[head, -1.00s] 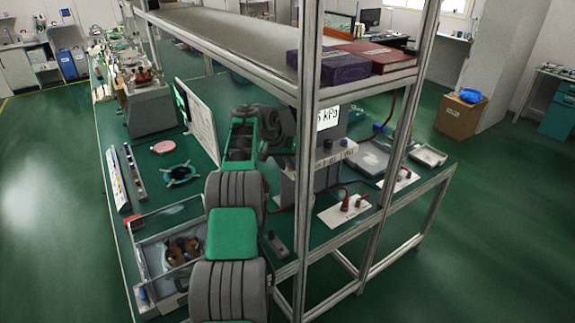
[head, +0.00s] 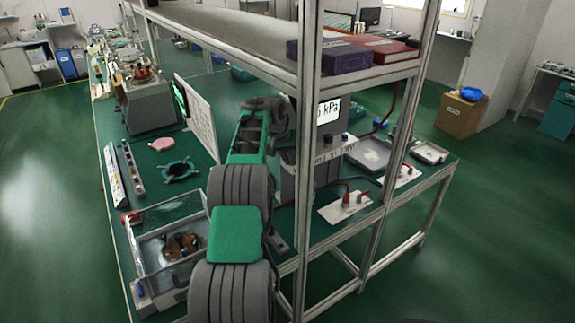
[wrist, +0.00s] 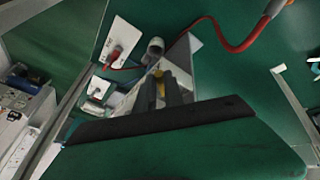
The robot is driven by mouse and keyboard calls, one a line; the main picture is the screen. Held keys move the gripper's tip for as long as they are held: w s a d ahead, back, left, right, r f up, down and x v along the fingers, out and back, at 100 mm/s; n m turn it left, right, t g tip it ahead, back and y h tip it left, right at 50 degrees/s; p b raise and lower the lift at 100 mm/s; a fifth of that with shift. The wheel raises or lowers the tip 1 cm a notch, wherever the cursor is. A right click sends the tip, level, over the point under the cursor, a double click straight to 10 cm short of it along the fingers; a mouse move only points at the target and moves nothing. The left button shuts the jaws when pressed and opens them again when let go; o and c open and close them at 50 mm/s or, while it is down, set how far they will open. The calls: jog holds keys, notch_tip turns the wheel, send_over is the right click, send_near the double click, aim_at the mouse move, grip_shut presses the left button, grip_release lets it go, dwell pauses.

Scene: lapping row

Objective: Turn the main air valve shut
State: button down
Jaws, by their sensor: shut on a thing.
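My gripper (wrist: 169,90) shows at the middle of the wrist view, its dark fingers shut on a small yellow handle (wrist: 158,76). The handle looks like that of the main air valve, though its body and turn angle are mostly hidden by the fingers. It sits against a pale metal unit, with a grey round fitting (wrist: 154,48) just beyond. In the head view my arm reaches to the display unit (head: 328,143); the fingers and handle are hidden there behind my wrist and the shelf post.
White plates with red fittings (head: 346,206) lie right of the unit, and a red hose (wrist: 235,45) curves nearby. A shelf post (head: 307,180) stands close to my arm. A clear-walled bin (head: 172,285) and a green ring stand (head: 178,170) are left on the bench.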

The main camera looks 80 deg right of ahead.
jog(key=n, duration=0.1)
jog(key=s+n+t, duration=0.1)
jog(key=shift+s+d+n+b, duration=0.2)
jog(key=shift+n+b, duration=0.1)
jog(key=shift+b, duration=0.1)
jog(key=c, duration=1.5)
grip_release()
jog(key=shift+o, duration=0.2)
jog(key=shift+a, duration=0.1)
